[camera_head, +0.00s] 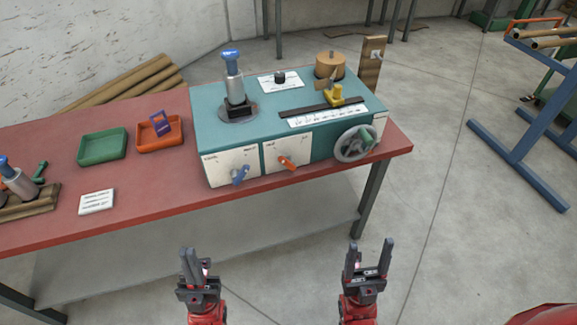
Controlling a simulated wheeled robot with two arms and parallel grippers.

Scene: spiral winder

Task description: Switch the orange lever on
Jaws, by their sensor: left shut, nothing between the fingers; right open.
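The orange lever (287,162) is on the right white front panel (299,152) of the teal machine (213,131). Its handle tilts down to the right. A blue lever (240,175) is on the left white panel beside it. My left gripper (190,254) is shut and empty, low in front of the table and below the machine. My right gripper (369,251) is open and empty, to the right of it at about the same height. Both grippers are apart from the levers. The small lettering on the panels is too small to read.
The machine stands on a red table (150,205). A handwheel (356,143) is at its front right corner. A green tray (102,147), an orange tray (160,135) and a white card (96,202) lie to the left. A blue rack (520,150) stands right. Floor between is clear.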

